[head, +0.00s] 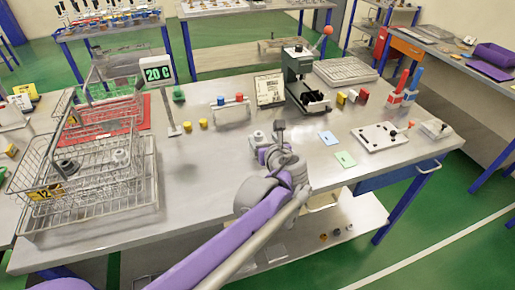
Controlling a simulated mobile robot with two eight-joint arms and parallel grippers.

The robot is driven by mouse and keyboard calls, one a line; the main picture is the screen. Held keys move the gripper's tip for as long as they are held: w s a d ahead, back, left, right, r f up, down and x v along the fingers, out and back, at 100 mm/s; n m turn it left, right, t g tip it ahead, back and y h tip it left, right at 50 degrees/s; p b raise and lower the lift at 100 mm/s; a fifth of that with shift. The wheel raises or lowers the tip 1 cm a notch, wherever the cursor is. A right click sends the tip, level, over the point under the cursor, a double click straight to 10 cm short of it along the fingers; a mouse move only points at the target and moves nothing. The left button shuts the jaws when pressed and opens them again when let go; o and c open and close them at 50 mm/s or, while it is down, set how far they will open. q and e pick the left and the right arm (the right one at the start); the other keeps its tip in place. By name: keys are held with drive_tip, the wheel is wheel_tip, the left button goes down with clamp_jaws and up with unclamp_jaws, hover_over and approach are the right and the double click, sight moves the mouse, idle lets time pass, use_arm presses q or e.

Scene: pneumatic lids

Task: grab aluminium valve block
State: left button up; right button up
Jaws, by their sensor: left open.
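My left gripper (268,137) is open over the middle of the grey workbench (215,190), at the end of the purple arm. Its jaws point away from me, towards the back of the bench. A pale grey block (232,115) with a blue and a red cap on top stands beyond the gripper and to its left, apart from it. It may be the aluminium valve block, but I cannot tell for sure. Small grey metal parts at the jaws are hard to tell from the gripper itself. My right gripper is not in view.
Wire baskets (92,185) fill the bench's left side. A "20 C" display (157,70) stands on a post. A green press (303,75) stands at the back. Yellow pieces (188,126), cards (345,159) and a plate with knobs (380,136) lie around. The front middle is bare.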

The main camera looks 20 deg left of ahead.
sight(258, 133)
use_arm(q)
drive_tip(key=x, duration=0.7)
drive_tip(key=shift+w+f, duration=0.1)
drive_tip(key=shift+f, duration=0.2)
clamp_jaws()
idle(1.1)
